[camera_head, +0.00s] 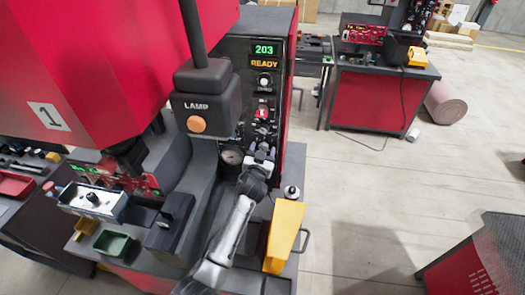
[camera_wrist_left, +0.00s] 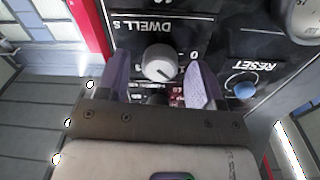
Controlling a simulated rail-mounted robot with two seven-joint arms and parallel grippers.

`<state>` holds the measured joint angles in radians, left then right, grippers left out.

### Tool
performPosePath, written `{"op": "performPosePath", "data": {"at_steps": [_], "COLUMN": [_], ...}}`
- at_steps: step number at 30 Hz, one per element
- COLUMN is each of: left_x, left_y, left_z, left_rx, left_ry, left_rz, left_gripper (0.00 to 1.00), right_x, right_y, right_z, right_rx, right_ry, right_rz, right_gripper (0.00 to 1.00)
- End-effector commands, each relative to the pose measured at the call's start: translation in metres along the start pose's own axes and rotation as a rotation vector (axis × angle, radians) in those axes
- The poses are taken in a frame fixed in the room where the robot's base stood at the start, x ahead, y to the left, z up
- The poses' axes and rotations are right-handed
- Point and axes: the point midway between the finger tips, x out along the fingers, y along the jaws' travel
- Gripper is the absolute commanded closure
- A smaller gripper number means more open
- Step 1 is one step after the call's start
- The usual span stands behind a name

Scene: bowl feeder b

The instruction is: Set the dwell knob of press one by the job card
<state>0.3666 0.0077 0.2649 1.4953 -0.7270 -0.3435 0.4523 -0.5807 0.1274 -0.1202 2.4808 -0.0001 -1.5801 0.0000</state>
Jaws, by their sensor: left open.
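The dwell knob (camera_wrist_left: 160,63), pale with a dark pointer line, sits on the black panel under the lettering DWELL S in the left wrist view. My left gripper (camera_wrist_left: 160,82) is open, with one purple-padded finger on each side of the knob. I cannot tell whether the pads touch it. In the head view my left gripper (camera_head: 262,158) is at the lower part of the control panel of press one (camera_head: 85,60), and the dwell knob is not clearly visible there. I cannot make out a readable job card. My right gripper is not in view.
The press panel has a green 203 display (camera_head: 264,49), an amber READY sign (camera_head: 264,63) and a red switch (camera_head: 262,113). A blue RESET button (camera_wrist_left: 245,90) is right of the fingers. A lamp box (camera_head: 207,100) hangs left of the panel. A yellow part (camera_head: 284,235) stands beside my arm.

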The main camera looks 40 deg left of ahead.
Motion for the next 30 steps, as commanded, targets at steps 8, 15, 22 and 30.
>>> {"op": "performPosePath", "data": {"at_steps": [8, 15, 22, 30], "left_x": [0.0019, 0.0018, 0.0017, 0.0016], "left_y": [-0.0001, -0.0001, 0.0, 0.0], "left_z": [0.0002, 0.0001, 0.0001, 0.0], "left_rx": [0.0, 0.0, 0.0, 0.011], "left_ry": [0.0, 0.0, 0.0, -0.001], "left_rz": [0.0, 0.0, 0.0, 0.0], "left_gripper": [0.39, 0.56, 0.78, 0.88], "right_x": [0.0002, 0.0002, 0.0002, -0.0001], "right_y": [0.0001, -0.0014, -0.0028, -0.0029], "right_z": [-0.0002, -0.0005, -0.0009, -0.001], "right_rx": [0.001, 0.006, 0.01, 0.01], "right_ry": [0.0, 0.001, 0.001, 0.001], "right_rz": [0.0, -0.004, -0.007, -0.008], "right_gripper": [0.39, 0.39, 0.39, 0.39]}}
